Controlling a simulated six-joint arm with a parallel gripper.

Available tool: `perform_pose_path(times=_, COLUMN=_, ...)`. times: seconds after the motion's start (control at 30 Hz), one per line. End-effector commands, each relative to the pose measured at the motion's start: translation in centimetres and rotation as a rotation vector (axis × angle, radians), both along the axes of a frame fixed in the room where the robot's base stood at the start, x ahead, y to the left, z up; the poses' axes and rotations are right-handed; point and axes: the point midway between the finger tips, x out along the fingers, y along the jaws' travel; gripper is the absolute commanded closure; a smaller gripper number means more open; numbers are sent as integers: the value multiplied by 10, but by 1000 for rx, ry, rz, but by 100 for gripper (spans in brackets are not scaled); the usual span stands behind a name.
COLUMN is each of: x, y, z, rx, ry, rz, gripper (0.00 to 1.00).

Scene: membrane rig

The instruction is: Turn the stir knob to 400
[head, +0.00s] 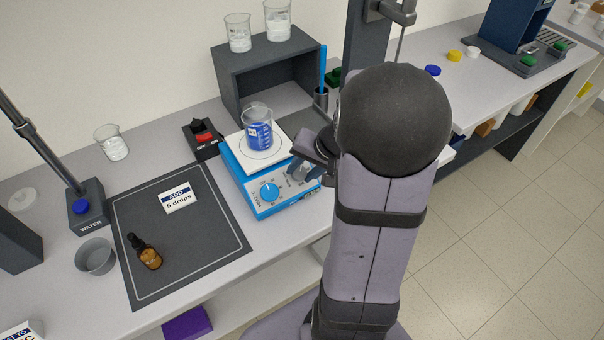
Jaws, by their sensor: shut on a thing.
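The blue hotplate stirrer (236,170) stands on the bench with a white top plate. A glass beaker with blue contents (259,130) sits on that plate. A blue knob with a white pointer (269,191) shows on the left of the front panel, clear of my gripper. My gripper (302,171) is at the right side of the panel, shut on the knob there, which I take as the stir knob. My fingers hide that knob, its pointer and most of its scale, so its setting cannot be read.
A dark switch box with a red rocker (204,138) stands left of the stirrer. A dark shelf (268,68) with beakers on top is behind it. A dark mat (220,235) with a dropper bottle (150,259) and a card (178,197) lies at left.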

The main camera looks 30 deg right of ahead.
Motion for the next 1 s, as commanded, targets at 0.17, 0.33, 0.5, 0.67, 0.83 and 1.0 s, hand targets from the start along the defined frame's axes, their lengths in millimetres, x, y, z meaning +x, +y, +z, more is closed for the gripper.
perform_pose_path(times=0.17, x=-1, y=-1, z=-3, rx=94, ry=0, rz=-139, gripper=92)
perform_pose_path(times=0.33, x=-1, y=-1, z=-3, rx=187, ry=-1, rz=-273, gripper=92)
perform_pose_path(times=0.5, x=-1, y=-1, z=-3, rx=277, ry=-2, rz=-406, gripper=92)
perform_pose_path(times=0.67, x=-2, y=-1, z=-3, rx=358, ry=-1, rz=-524, gripper=92)
perform_pose_path(times=0.83, x=-2, y=-1, z=-3, rx=429, ry=-1, rz=-627, gripper=92)
perform_pose_path(times=1.0, x=-2, y=-1, z=-2, rx=481, ry=-1, rz=-703, gripper=92)
